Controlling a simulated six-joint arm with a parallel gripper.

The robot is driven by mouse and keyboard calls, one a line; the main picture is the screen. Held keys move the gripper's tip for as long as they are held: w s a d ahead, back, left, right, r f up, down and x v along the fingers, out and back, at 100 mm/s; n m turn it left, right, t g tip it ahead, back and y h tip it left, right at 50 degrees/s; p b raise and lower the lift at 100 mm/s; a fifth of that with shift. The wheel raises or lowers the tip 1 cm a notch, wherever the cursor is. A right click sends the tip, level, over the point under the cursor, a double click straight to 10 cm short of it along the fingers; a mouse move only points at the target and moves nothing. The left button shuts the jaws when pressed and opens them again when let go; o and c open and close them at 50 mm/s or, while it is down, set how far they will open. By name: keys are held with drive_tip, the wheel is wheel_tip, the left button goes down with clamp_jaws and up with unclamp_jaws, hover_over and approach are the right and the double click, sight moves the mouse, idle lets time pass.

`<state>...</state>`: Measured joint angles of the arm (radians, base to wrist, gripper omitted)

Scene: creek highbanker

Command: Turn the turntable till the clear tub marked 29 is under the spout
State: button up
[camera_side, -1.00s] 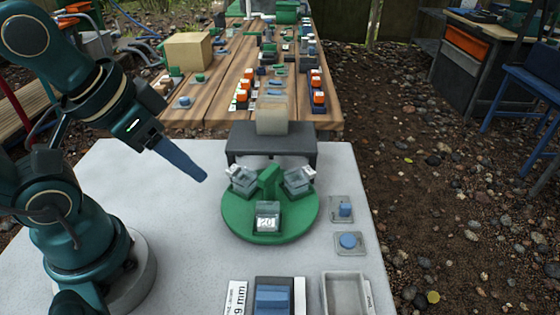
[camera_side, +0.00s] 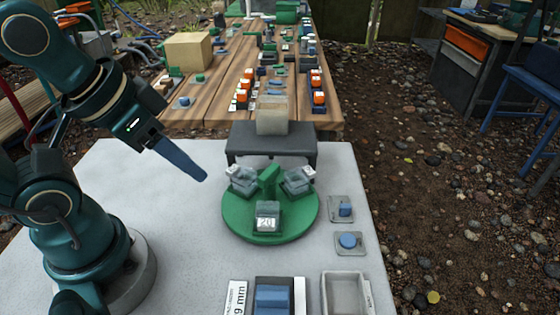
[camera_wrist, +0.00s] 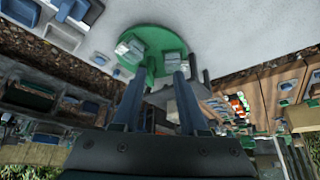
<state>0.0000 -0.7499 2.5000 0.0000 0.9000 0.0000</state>
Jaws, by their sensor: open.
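The green turntable (camera_side: 268,232) sits on the pale grey table and carries three clear tubs around a green upright piece (camera_side: 269,181). The front tub (camera_side: 267,222) has a white label that looks like 20 or 29; I cannot tell which. The back left tub (camera_side: 242,181) and back right tub (camera_side: 298,182) have labels too small to read. A dark stand (camera_side: 271,140) with a tan block on top is behind the turntable; no spout shows clearly. My gripper (camera_side: 203,179) is open, above the table left of the turntable. In the wrist view its fingers (camera_wrist: 155,82) are apart, with the turntable (camera_wrist: 150,45) beyond.
Two blue knobs on grey plates, one behind (camera_side: 345,209) and one in front (camera_side: 348,241), are right of the turntable. A blue block in a tray (camera_side: 273,298) and an empty grey bin (camera_side: 345,296) are at the front. The table's left middle is clear.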

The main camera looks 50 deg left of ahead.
drive_tip(key=shift+o, duration=0.2)
drive_tip(key=w+r+n+g, duration=0.3)
drive_tip(key=w+r, duration=0.3)
drive_tip(key=g, duration=0.3)
approach(269, 171)
drive_tip(key=shift+s+f, duration=0.15)
drive_tip(key=shift+f, duration=4.15)
